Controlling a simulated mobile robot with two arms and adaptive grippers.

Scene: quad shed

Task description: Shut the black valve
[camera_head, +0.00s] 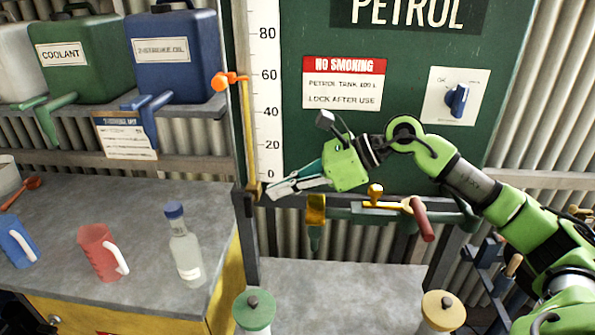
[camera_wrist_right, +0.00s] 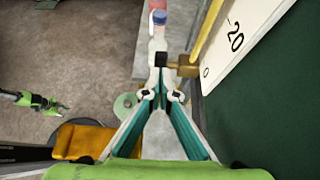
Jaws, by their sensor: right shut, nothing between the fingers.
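My right gripper (camera_head: 272,191) is shut and empty, its fingertips at the lower end of the yellow sight tube (camera_head: 249,130) on the green petrol tank (camera_head: 440,50). A brass fitting (camera_head: 255,188) sits there. In the right wrist view, the brass fitting (camera_wrist_right: 184,66) has a small dark piece beside the fingertips (camera_wrist_right: 160,75); I cannot tell whether they touch. No clearly black valve handle stands out; the fingers partly cover this spot. My left gripper (camera_wrist_right: 45,101) appears small at the left of the right wrist view; its jaws are unclear.
Below the tank are a brass tap (camera_head: 316,210), a yellow lever (camera_head: 385,205) and a red handle (camera_head: 422,220). A blue knob (camera_head: 457,99) is on the tank front. A bottle (camera_head: 185,245) and a red jug (camera_head: 100,252) stand on the left bench (camera_head: 140,200).

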